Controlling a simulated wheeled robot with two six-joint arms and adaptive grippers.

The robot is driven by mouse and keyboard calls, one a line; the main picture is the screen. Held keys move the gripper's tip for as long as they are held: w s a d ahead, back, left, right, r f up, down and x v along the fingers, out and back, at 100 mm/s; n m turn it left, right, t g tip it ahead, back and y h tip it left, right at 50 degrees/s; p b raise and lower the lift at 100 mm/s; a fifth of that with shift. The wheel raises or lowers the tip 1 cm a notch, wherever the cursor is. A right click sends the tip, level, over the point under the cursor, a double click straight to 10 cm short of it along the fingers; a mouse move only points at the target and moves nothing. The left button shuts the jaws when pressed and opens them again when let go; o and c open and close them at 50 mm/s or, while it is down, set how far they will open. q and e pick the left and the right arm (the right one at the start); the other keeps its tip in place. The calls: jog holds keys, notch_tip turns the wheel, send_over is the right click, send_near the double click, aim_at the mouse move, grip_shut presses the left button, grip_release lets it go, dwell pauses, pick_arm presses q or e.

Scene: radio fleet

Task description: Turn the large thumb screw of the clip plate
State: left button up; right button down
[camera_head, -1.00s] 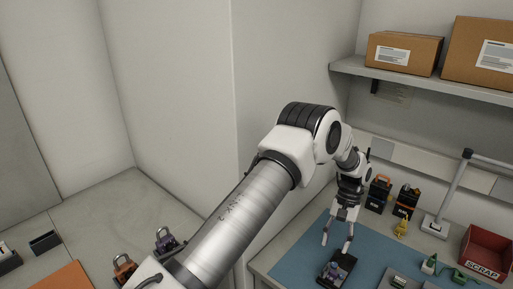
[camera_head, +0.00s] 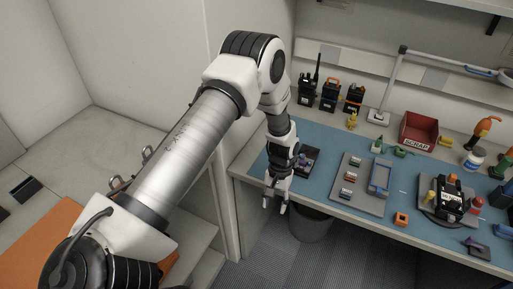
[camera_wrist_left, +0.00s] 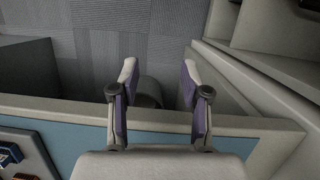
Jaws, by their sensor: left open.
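My left gripper (camera_head: 275,203) hangs past the front edge of the bench in the head view, open and empty. In the left wrist view its two fingers (camera_wrist_left: 156,88) stand apart, with floor and part of a bin between them. A dark tray-like piece with a purple part (camera_head: 305,160) lies on the blue mat just right of my left wrist, partly hidden by it. A dark plate with a purple piece (camera_head: 478,248) lies at the front right of the bench. I cannot tell which of these is the clip plate, and no thumb screw shows clearly.
A grey plate with small coloured parts (camera_head: 372,200) lies on the blue mat (camera_head: 328,205). Black radios (camera_head: 330,95), a lamp (camera_head: 378,117) and a red scrap bin (camera_head: 418,132) stand behind. A round bin (camera_head: 312,228) stands below the front edge.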

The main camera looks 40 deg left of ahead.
pick_arm(q)
jog(key=s+d+f, duration=0.1)
jog(key=s+f, duration=0.2)
jog(key=s, duration=0.2)
jog(key=s+d+f+m+t, duration=0.1)
jog(key=s+d+f, duration=0.1)
jog(key=s, duration=0.4)
jog(key=shift+s+d+f+y, duration=0.15)
jog(key=shift+s+f+y, duration=0.15)
jog(key=shift+f, duration=0.4)
jog(key=shift+w, duration=0.15)
